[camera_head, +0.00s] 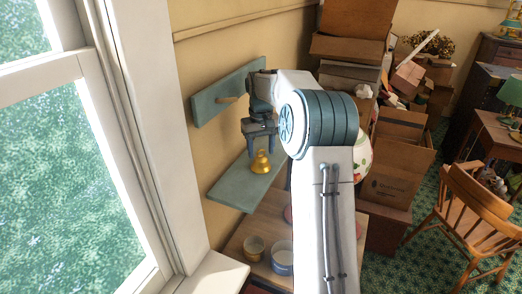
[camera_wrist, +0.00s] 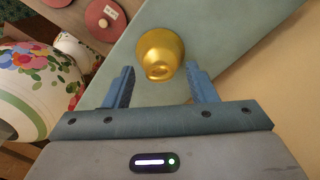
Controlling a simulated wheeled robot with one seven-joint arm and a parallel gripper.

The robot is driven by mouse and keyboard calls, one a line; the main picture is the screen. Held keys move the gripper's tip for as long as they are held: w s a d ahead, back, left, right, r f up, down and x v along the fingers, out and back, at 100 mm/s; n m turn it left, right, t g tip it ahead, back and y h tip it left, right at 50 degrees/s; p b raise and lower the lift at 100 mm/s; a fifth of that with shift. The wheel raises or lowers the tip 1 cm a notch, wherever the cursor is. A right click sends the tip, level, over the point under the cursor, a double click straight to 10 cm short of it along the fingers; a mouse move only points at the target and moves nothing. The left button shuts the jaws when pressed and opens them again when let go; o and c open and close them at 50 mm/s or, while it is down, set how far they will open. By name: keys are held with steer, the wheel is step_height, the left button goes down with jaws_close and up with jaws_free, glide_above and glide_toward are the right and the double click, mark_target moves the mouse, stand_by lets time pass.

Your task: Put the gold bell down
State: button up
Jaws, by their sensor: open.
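The gold bell (camera_head: 261,164) stands on the lower teal shelf (camera_head: 236,190), near its far part in the head view. My gripper (camera_head: 262,152) is just above the bell with its fingers pointing down. In the wrist view the bell (camera_wrist: 160,50) lies just beyond and between the fingertips of my gripper (camera_wrist: 160,74), with gaps on both sides. The jaws are open and hold nothing. The shelf (camera_wrist: 112,72) shows under the bell in the wrist view.
A teal wall board with a wooden peg (camera_head: 228,100) is above the shelf. Below stands a wooden table (camera_head: 236,245) with a small tan pot (camera_head: 254,247) and a blue-white pot (camera_head: 283,258). A flowered jar (camera_wrist: 35,85) is beside the shelf. Cardboard boxes (camera_head: 388,190) stand right.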

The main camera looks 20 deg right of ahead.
mark_target(261, 149)
step_height(261, 149, up, 11)
steer(key=shift+r, duration=0.2)
stand_by(1.6)
